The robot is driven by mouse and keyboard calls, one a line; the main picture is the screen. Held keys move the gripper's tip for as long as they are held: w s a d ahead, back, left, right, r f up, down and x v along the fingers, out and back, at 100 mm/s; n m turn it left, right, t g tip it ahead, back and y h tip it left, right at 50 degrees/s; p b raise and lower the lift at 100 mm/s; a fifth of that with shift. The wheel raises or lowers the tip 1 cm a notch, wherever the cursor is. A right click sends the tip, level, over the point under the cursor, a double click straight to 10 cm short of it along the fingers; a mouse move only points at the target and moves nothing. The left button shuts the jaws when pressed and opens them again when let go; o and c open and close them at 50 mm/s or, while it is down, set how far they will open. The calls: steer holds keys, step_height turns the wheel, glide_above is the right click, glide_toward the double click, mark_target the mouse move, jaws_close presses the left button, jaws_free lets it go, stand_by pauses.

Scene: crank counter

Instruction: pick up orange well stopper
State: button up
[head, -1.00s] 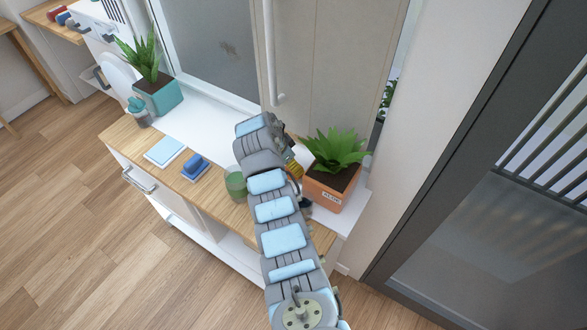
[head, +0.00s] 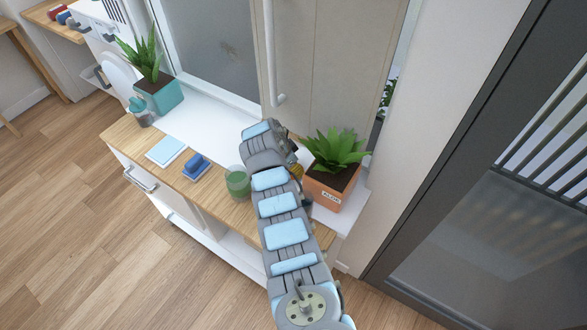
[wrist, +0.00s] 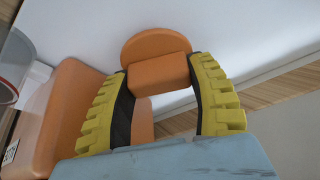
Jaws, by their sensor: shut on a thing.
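The orange well stopper (wrist: 158,68) shows in the wrist view, with a round disc and a thicker block below it. My gripper (wrist: 160,76) has its two yellow fingers closed on the block from both sides. The white surface lies behind the stopper; I cannot tell whether the stopper touches it. In the head view my arm hides the stopper, and only a bit of my yellow gripper (head: 296,171) shows beside the plant pot.
An orange pot (head: 328,190) with a green plant stands just right of my gripper. A green cup (head: 238,183) stands left of my arm. A blue sponge (head: 196,166) and a light blue tile (head: 166,151) lie farther left on the wooden counter. A cabinet door (head: 325,60) is behind.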

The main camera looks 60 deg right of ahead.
steer(key=shift+a+r, duration=0.1)
steer(key=shift+r+b, duration=0.1)
steer(key=shift+b, duration=0.35)
steer(key=r+b, duration=0.1)
steer(key=r, duration=0.2)
steer(key=r+b, duration=0.1)
steer(key=r, duration=0.2)
steer(key=shift+w+a+r, duration=0.1)
steer(key=shift+a+r, duration=0.1)
steer(key=shift+r, duration=0.15)
steer(key=shift+a, duration=0.35)
steer(key=w+a+p, duration=0.2)
steer(key=a+p, duration=1)
steer(key=a, duration=0.6)
steer(key=shift+a, duration=0.15)
